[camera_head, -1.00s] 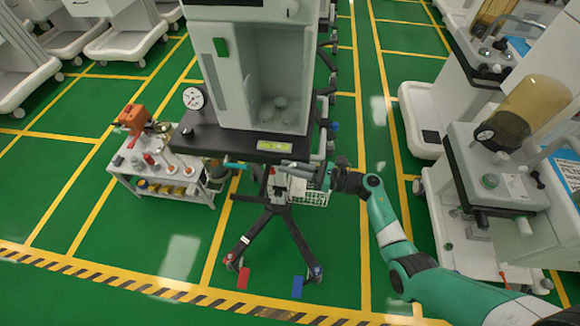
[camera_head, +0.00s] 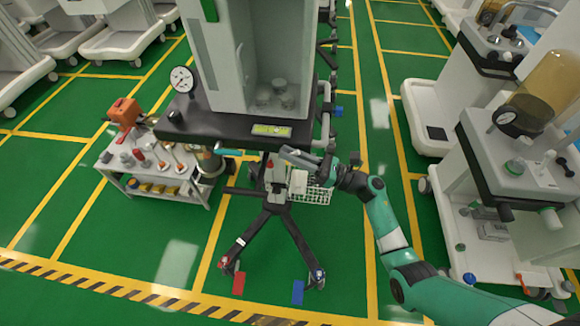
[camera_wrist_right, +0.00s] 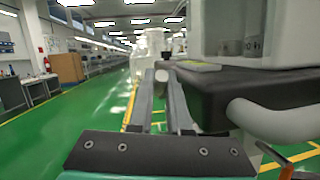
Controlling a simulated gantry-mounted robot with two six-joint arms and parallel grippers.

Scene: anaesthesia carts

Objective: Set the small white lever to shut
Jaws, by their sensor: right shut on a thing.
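My right gripper (camera_head: 288,153) reaches in from the right, at the front edge of the dark shelf (camera_head: 215,124) of the central cart, under the yellow-green label. In the right wrist view its two long grey fingers (camera_wrist_right: 162,82) are close together, beside the shelf's left side. A small pale round piece (camera_wrist_right: 161,75) shows at the fingertips, and the fingers are shut on it. It may be the small white lever, but it is too small to tell its shape or setting. The fingers hide part of it. My left gripper is in neither view.
A round gauge (camera_head: 183,79) stands on the shelf's left end. A pale curved rail (camera_wrist_right: 285,122) runs close to the right of my gripper. A white trolley with an orange device (camera_head: 124,113) stands left. A machine with an amber cylinder (camera_head: 537,103) stands right. Green floor lies between.

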